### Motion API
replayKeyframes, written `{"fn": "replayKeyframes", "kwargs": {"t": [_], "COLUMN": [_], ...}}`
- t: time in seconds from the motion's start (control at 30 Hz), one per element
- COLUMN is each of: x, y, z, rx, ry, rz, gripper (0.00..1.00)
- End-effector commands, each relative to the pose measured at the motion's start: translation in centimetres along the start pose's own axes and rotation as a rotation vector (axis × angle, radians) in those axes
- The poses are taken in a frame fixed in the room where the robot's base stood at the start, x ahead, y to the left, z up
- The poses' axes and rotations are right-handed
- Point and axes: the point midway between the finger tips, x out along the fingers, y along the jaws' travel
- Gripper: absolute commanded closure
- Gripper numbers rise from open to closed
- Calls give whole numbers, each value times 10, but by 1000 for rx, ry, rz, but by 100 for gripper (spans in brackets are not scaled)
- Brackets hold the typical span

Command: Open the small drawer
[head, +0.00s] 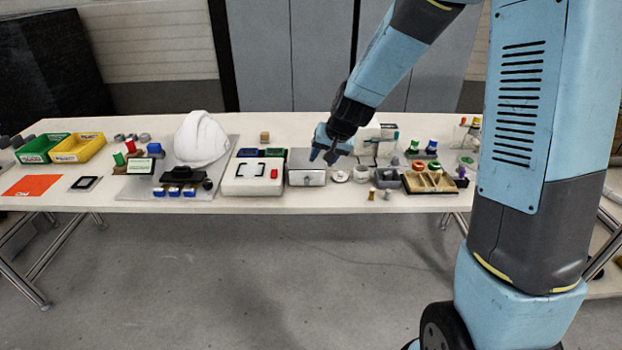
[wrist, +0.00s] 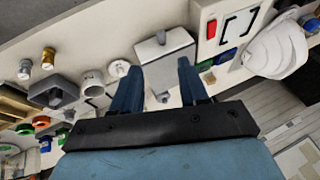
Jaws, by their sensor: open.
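The drawer front looks flush with the box. My gripper (head: 323,156) is open and empty, above the right part of the box in the head view. Its two blue fingers also show in the wrist view (wrist: 158,80), apart from the knob. The drawer's inside is hidden.
A white panel (head: 245,187) with a red block and a white helmet shell (head: 201,140) stand left of the box. The floor before the table is clear.

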Motion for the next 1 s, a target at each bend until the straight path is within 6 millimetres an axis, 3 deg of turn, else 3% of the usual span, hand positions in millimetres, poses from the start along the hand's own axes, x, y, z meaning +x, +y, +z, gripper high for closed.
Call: {"fn": "replayKeyframes", "kwargs": {"t": [0.7, 1.0], "x": [92, 121], "y": [-3, -3], "z": [2, 2], "rx": [-4, -4], "ry": [-5, -4], "rz": [-2, -1], "gripper": [56, 56]}}
